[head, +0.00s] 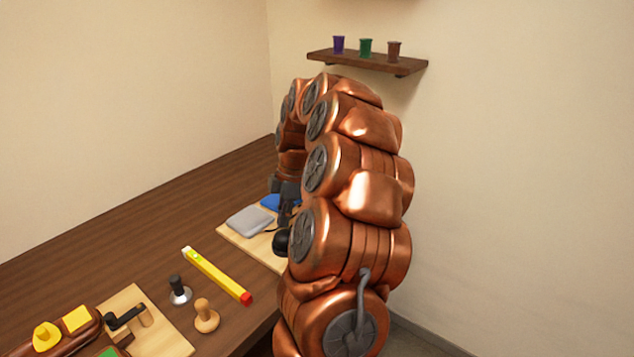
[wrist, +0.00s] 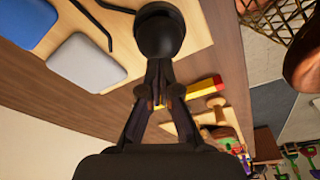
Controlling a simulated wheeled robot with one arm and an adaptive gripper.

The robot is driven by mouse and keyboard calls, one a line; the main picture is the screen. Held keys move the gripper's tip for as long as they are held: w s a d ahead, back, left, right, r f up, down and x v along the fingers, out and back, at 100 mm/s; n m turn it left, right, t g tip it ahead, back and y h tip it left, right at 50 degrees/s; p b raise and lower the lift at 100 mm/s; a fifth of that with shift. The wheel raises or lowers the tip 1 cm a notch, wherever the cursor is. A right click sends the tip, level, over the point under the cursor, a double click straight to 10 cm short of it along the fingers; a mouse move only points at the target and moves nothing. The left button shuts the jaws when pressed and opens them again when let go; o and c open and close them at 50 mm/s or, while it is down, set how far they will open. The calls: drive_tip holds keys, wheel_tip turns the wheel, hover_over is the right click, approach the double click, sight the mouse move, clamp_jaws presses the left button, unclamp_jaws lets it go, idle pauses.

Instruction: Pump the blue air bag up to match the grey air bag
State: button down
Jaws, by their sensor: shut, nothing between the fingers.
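The grey air bag (head: 250,220) lies on a light wooden board (head: 236,236), with the blue air bag (head: 269,201) behind it, partly hidden by my arm. The wrist view shows the grey bag (wrist: 88,62) whole and the blue bag (wrist: 24,22) cut off by the frame. I cannot tell how their fullness compares. A black pump bulb (wrist: 160,33) with dark tubes sits near the board's edge; it also shows in the head view (head: 281,242). My gripper (wrist: 160,68) is shut and empty, its fingertips at the bulb. I cannot tell whether they touch it.
A yellow level (head: 215,273) with a red end lies left of my arm. A black-handled tool (head: 179,291), a wooden knob (head: 206,317) and a board with a black lever (head: 170,345) stand nearer. A shelf (head: 366,62) holds three cups. The table's far left is clear.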

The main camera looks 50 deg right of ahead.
sight(284, 231)
drive_tip(key=shift+f, duration=0.2)
idle(0.4)
drive_tip(key=shift+f+b, duration=1)
drive_tip(key=shift+f, duration=0.65)
drive_tip(key=shift+r, duration=1.85)
drive_tip(key=shift+f, duration=0.15)
